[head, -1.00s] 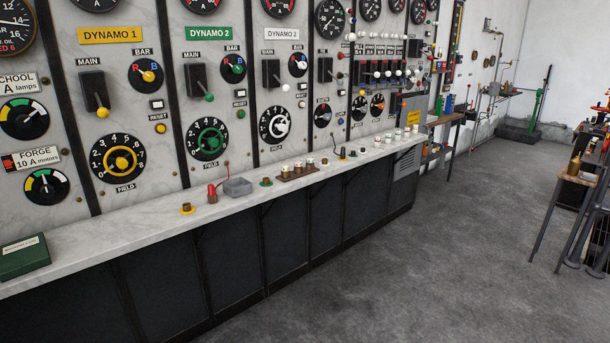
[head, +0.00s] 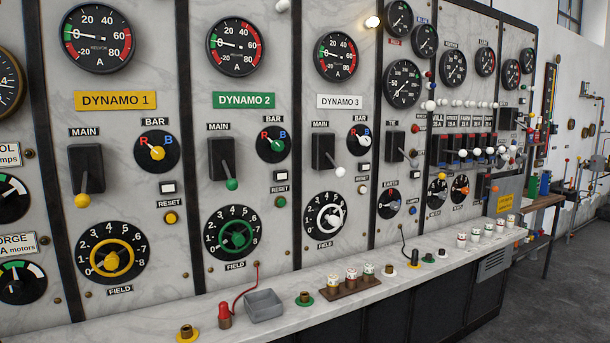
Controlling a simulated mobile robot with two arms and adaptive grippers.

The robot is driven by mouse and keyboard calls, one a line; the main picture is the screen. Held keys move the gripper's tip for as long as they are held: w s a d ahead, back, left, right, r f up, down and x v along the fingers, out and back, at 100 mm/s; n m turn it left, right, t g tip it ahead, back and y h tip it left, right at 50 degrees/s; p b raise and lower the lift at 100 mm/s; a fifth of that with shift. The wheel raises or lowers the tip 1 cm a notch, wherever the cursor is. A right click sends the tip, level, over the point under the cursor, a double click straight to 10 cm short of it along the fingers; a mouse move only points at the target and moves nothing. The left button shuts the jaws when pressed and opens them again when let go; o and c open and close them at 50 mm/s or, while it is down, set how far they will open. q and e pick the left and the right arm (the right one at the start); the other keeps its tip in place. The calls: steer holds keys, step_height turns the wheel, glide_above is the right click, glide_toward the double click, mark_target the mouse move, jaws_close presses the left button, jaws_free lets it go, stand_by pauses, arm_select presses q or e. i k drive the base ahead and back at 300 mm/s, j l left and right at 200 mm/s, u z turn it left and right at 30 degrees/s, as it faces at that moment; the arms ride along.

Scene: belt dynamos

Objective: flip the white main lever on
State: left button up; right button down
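The white main lever (head: 338,171) is on the Dynamo 3 panel, under the MAIN label. Its black switch box (head: 322,151) is upright on the marble panel, and the white-tipped lever slants down to the right. The white DYNAMO 3 plate (head: 340,101) is above it. A yellow-tipped main lever (head: 82,200) and a green-tipped main lever (head: 231,184) hang downward on the Dynamo 1 and Dynamo 2 panels to the left. Neither of my grippers shows in the head view.
A marble ledge (head: 340,315) runs below the panels. The white field wheel (head: 326,219) is below the lever. Grey floor is open at the right.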

mark_target(341, 173)
steer(key=i+l+u, duration=0.45)
steer(key=l, duration=0.25)
steer(key=i+l+u, duration=0.4)
steer(key=l, duration=0.5)
steer(key=i+j, duration=0.05)
steer(key=i, duration=0.05)
